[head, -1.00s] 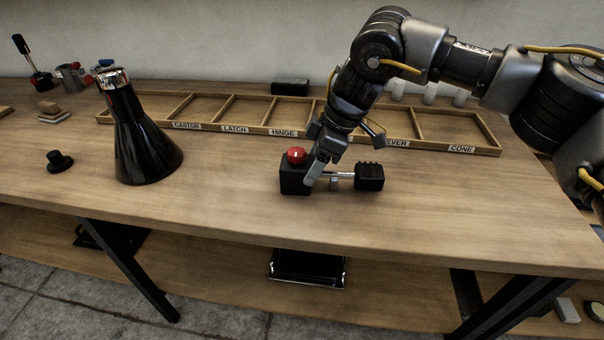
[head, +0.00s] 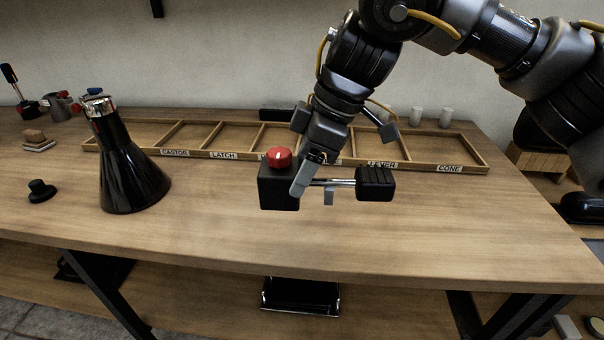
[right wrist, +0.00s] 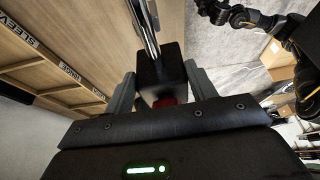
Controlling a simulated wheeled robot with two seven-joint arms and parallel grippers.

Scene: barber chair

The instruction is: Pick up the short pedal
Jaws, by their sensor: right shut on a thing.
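The short pedal is a black box with a red knob (head: 278,157), a metal rod and a ribbed black pad (head: 375,183) at the rod's right end. My right gripper (head: 300,185) is shut on the box and holds the pedal above the wooden bench, rod roughly level. In the right wrist view the black box (right wrist: 161,75) sits between the two fingers, and the rod runs up out of frame. A dark arm, seemingly my left, shows at the right wrist view's top right; its jaws are too small to read.
A wooden tray (head: 405,163) with labelled compartments lies along the back of the bench (head: 420,230). A black cone-shaped flask (head: 130,170) and a black knob (head: 40,190) stand at the left. The bench's front right is clear.

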